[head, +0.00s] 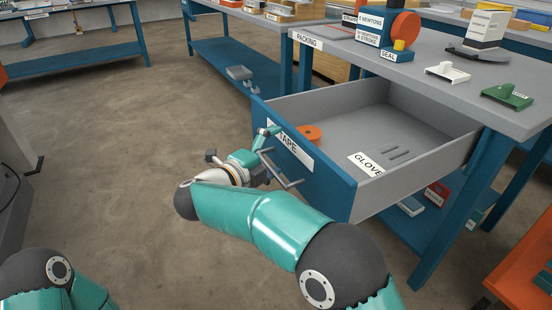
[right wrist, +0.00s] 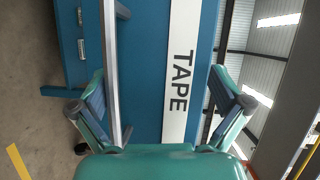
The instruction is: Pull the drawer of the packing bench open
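The drawer (head: 335,190) of the packing bench (head: 430,75) stands well out from under the bench top, its grey inside showing. Its blue front carries a TAPE label (head: 291,146) and a grey bar handle (head: 283,172). My right gripper (head: 262,157) is at the drawer front by the handle. In the right wrist view its two fingers are spread wide apart (right wrist: 163,108). The handle bar (right wrist: 111,75) runs between them, nearer the left finger, and is not clamped. The TAPE label (right wrist: 181,80) also lies between the fingers. My left gripper is out of view.
An orange tape roll (head: 309,134) and a GLOVE label (head: 366,164) lie in the drawer. A seal tool, small parts and a green piece (head: 507,96) are on the bench top. An orange surface (head: 525,265) stands at lower right. Floor before the drawer is clear.

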